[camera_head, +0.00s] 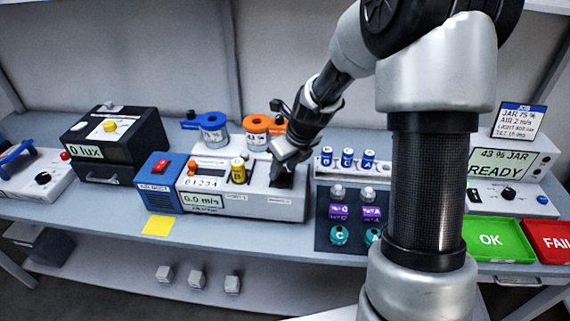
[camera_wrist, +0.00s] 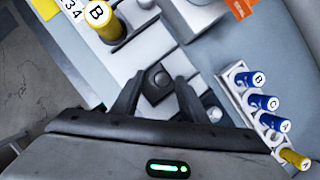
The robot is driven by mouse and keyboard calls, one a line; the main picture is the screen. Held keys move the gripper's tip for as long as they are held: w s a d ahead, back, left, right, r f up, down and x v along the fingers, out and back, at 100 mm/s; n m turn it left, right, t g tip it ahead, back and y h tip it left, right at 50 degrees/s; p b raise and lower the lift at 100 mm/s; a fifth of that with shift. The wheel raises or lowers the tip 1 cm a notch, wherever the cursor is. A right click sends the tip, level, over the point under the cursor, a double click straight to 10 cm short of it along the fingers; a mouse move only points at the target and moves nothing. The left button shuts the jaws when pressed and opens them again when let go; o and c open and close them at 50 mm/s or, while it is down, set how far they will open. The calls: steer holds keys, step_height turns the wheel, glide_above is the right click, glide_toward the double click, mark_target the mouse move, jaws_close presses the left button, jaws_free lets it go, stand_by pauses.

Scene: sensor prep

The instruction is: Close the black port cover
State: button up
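The air-duct instrument (camera_head: 243,205) is a light grey box with a blue left end and a 0.0 m/s display, on the bench in the head view. My gripper (camera_head: 283,160) is over its right end. A black part (camera_head: 284,181), which looks like the port cover, is just below the fingers and partly hidden by them. In the wrist view my gripper (camera_wrist: 160,80) has its two fingers apart, with a dark square piece bearing a rounded knob (camera_wrist: 160,79) between them. I cannot tell whether the fingers touch it, or how far the cover stands open.
A yellow sensor marked B (camera_head: 238,171) stands upright in the instrument, left of my gripper. Blue sensors (camera_head: 347,157) stand in a rack to the right. Blue and orange jars (camera_head: 256,131) are behind. A green OK tray (camera_head: 492,240) is at the right.

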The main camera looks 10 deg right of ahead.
steer(key=v, duration=1.7)
steer(key=shift+r+p, duration=0.2)
steer(key=shift+p, duration=0.15)
steer(key=s+r+n+h, duration=0.1)
steer(key=s+r+n, duration=0.1)
steer(key=s+n, duration=0.9)
steer(key=s+a+r+n+t+h, duration=0.1)
steer(key=s+r+n, duration=0.2)
steer(key=s+n, duration=0.7)
steer(key=shift+s+a+n+t, duration=0.2)
steer(key=shift+s+n+t, duration=0.15)
steer(key=shift+n, duration=4.45)
steer(key=shift+r, duration=0.15)
